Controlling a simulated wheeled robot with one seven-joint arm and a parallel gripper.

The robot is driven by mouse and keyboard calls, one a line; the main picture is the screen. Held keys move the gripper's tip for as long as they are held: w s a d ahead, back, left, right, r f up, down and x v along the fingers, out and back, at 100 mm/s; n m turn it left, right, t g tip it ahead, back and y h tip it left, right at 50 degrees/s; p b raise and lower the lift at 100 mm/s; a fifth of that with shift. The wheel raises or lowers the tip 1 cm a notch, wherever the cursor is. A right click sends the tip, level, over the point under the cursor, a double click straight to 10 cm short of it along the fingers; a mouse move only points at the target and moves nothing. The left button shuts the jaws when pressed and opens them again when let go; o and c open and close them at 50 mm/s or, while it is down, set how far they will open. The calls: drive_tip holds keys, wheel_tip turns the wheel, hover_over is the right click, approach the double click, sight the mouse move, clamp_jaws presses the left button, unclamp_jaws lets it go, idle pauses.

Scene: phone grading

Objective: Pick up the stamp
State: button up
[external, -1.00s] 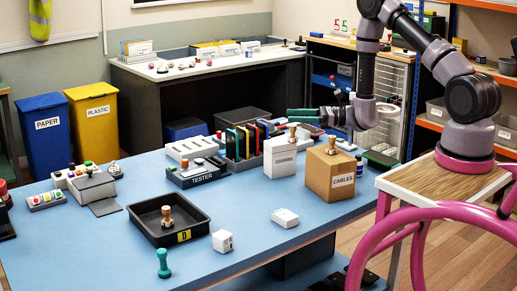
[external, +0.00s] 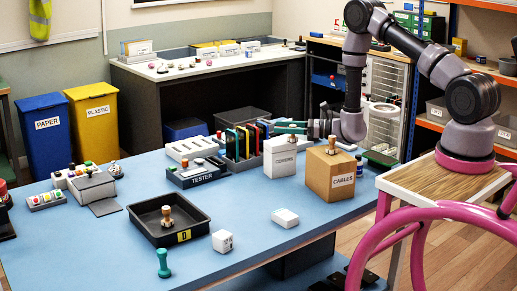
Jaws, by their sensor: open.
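Several stamps with knobbed handles are in the external view. One wooden-handled stamp (external: 167,216) stands upright in a black tray (external: 142,232) labelled D. Another wooden-handled stamp (external: 332,145) stands on the brown CABLES box (external: 325,182). A teal stamp (external: 163,262) stands at the table's front edge. The white COVERS box (external: 283,161) stands left of the CABLES box; the stamp on its top is now largely hidden by my gripper. My gripper (external: 280,127) is open, its teal fingers pointing left just above the COVERS box. Whether the fingers straddle that stamp cannot be told.
A rack of coloured phones (external: 242,143) stands close behind and left of my gripper. The TESTER unit (external: 199,175) is left of the white box. A small white box (external: 285,217) and a white cube (external: 223,241) lie in front. The blue tabletop (external: 110,239) is mostly clear at front left.

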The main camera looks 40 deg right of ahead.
clamp_jaws()
wheel_tip(320, 180, up, 9)
hover_over(271, 141)
wheel_tip(271, 141, down, 9)
drive_tip(key=shift+w+d+r, duration=0.1)
drive_tip(key=shift+w+d, duration=0.05)
idle(0.7)
